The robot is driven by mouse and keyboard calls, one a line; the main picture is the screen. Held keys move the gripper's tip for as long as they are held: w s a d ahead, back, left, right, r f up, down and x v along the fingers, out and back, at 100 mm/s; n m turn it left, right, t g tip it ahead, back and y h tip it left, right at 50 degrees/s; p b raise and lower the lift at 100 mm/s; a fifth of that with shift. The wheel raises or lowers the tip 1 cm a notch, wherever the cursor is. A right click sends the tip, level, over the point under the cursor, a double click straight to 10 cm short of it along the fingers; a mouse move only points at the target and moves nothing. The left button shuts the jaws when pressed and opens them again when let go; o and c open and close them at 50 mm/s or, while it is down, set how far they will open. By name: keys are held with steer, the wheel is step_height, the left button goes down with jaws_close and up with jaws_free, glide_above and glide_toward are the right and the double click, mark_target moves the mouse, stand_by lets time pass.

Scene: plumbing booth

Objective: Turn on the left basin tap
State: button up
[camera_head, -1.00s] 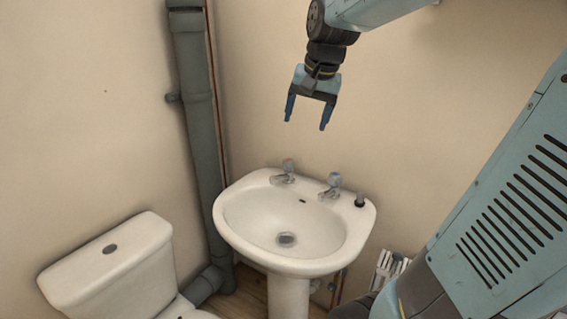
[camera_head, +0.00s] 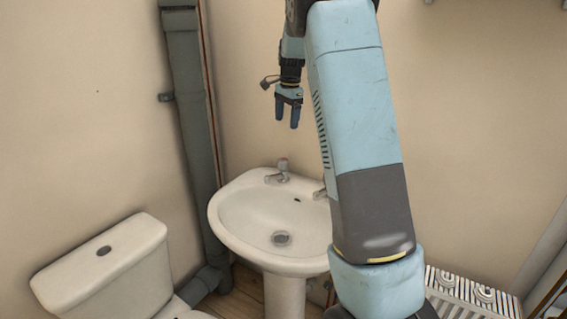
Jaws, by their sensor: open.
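A white toilet cistern (camera_head: 100,270) stands at the left. A thick grey waste pipe (camera_head: 190,110) runs up the wall corner behind the basin's left side. A white radiator-like item with a patterned top (camera_head: 470,295) is low at the right.

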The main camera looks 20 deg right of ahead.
mark_target(284, 159)
steer(key=w+d+f+m, duration=0.2)
steer(key=w+f+m, duration=0.1)
steer(key=w+f, duration=0.45)
steer(key=shift+g, duration=0.4)
steer(key=f, duration=1.3)
steer(key=shift+s+a+f, duration=0.1)
steer(key=shift+a+f, duration=0.1)
steer(key=shift+f, duration=0.15)
steer(key=c, duration=1)
steer(key=shift+n, duration=0.3)
